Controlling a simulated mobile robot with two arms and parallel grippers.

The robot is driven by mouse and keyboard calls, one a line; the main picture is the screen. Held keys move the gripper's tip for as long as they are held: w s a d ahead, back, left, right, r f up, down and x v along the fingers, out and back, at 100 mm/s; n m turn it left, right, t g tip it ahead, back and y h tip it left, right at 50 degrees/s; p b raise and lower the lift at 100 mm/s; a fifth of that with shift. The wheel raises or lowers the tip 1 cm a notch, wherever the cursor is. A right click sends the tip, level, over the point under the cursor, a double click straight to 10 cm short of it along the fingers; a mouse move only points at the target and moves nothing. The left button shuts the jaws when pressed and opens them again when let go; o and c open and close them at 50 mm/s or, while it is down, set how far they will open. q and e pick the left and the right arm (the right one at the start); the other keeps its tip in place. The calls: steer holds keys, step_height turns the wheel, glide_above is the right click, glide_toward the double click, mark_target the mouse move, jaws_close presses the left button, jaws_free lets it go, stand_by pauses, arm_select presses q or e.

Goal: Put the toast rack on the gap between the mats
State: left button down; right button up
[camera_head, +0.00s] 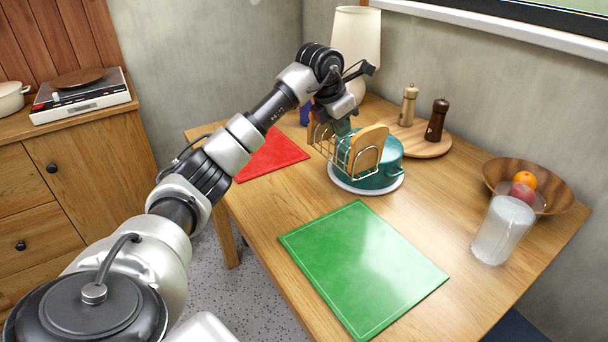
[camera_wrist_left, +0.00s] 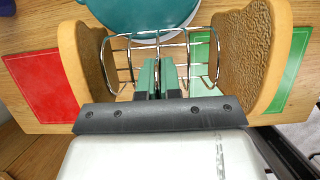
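The toast rack (camera_head: 341,160) is a wire frame with a slice of toast at each end. In the head view it appears raised, overlapping the teal pot. My left gripper (camera_head: 342,127) is above its middle; in the left wrist view its green fingers (camera_wrist_left: 157,76) are close together on the rack's middle wires (camera_wrist_left: 122,57). The red mat (camera_head: 272,156) lies at the far left of the table and the green mat (camera_head: 365,265) nearer; bare wood (camera_head: 290,201) lies between them. My right gripper is not in view.
The teal pot (camera_head: 390,172) stands on a white plate (camera_head: 367,189) just behind the rack. A lamp (camera_head: 356,40), a round board (camera_head: 430,146) with two mills, a wooden bowl (camera_head: 555,190) with fruit and a glass jug (camera_head: 502,230) stand along the back and right.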

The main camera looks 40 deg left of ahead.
arm_select(q)
steer(key=s+a+f, duration=0.2)
steer(key=f, duration=0.1)
steer(key=s+a+f+b, duration=0.1)
steer(key=s+a+f, duration=0.2)
steer(key=s+a+f+b, duration=0.1)
steer(key=s+a+f, duration=0.1)
steer(key=f, duration=0.2)
steer(key=shift+s+a, duration=0.25)
steer(key=shift+s, duration=0.05)
steer(key=shift+f, duration=0.1)
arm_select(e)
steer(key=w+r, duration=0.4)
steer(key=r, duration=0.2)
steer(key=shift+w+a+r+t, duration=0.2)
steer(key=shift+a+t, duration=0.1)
arm_select(q)
steer(key=shift+f, duration=0.15)
steer(key=c, duration=1.3)
jaws_free()
steer(key=shift+c, duration=0.2)
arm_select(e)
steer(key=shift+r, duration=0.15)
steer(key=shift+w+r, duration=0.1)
